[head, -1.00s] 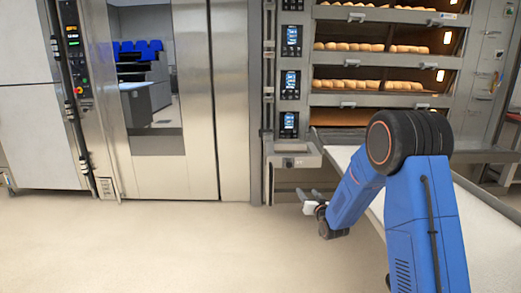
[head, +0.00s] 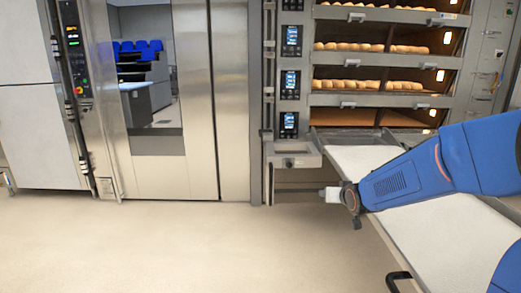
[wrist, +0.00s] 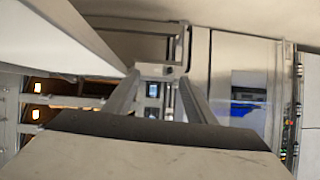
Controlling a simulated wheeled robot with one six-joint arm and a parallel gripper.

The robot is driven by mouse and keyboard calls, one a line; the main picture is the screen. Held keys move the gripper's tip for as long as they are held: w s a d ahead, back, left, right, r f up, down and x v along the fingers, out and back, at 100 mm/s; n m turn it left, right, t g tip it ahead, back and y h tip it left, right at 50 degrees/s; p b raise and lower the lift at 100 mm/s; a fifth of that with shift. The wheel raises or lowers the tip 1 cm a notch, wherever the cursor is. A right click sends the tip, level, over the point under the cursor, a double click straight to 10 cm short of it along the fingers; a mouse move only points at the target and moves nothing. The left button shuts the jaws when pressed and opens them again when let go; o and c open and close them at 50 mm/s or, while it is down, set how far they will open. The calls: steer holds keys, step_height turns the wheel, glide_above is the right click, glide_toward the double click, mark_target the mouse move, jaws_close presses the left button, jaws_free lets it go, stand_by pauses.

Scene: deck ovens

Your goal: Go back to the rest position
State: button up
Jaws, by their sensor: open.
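My gripper (head: 322,194) is at the end of my blue arm in the head view, just below and right of a small metal tray. It points left, away from the white loading table. In the wrist view my gripper (wrist: 159,78) shows two grey fingers spread apart with nothing between them. The tips lie in front of the oven's metal front in that view; I cannot tell the distance.
A white loading table (head: 362,158) runs from the deck oven towards the lower right, beneath my arm. The deck oven (head: 378,58) holds bread on several lit decks. A tall steel oven with a glass door (head: 158,105) stands left. The floor (head: 190,245) in front is clear.

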steer(key=s+d+g, duration=0.2)
steer(key=s+g, duration=0.5)
steer(key=s, duration=3.6)
steer(key=shift+d+f+g+h, duration=0.3)
steer(key=shift+d, duration=0.05)
